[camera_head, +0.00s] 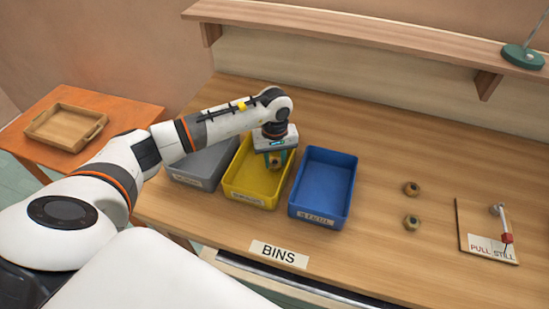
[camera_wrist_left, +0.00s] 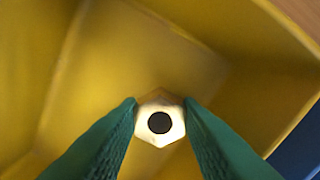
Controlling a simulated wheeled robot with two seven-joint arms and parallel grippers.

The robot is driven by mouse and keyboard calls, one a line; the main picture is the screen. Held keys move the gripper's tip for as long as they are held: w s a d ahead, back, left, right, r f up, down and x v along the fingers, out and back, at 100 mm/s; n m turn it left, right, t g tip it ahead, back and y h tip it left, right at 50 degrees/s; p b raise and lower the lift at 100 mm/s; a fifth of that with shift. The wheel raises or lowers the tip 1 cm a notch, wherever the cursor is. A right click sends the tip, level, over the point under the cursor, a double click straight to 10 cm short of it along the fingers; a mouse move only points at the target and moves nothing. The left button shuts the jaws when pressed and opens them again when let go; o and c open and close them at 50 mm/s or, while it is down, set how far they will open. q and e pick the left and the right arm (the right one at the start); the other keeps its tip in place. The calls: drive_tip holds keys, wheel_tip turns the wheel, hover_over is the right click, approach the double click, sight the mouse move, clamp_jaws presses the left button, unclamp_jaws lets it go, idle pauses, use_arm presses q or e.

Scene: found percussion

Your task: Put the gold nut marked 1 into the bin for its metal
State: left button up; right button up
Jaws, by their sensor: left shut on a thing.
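My left gripper (camera_head: 275,158) is over the yellow bin (camera_head: 247,198), its fingers pointing down into it. The yellow bin's inside (camera_wrist_left: 140,50) fills most of that view behind the nut. No number shows on the nut's visible face. The yellow bin has a label on its front, too small to read. My right gripper is not in view.
A grey bin (camera_head: 192,181) stands left of the yellow one and a blue bin (camera_head: 318,211) right of it. Two nuts (camera_head: 411,188) (camera_head: 411,221) lie on the table to the right. A "PULL STILL" board (camera_head: 475,225) lies farther right. A shelf (camera_head: 380,33) runs along the back.

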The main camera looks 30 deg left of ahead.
use_arm(q)
drive_tip(key=shift+f, duration=0.5)
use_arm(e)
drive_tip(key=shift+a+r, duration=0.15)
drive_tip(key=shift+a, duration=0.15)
use_arm(q)
drive_tip(key=shift+f, duration=0.1)
drive_tip(key=shift+f, duration=0.15)
drive_tip(key=o, duration=0.8)
drive_tip(key=shift+c, duration=0.2)
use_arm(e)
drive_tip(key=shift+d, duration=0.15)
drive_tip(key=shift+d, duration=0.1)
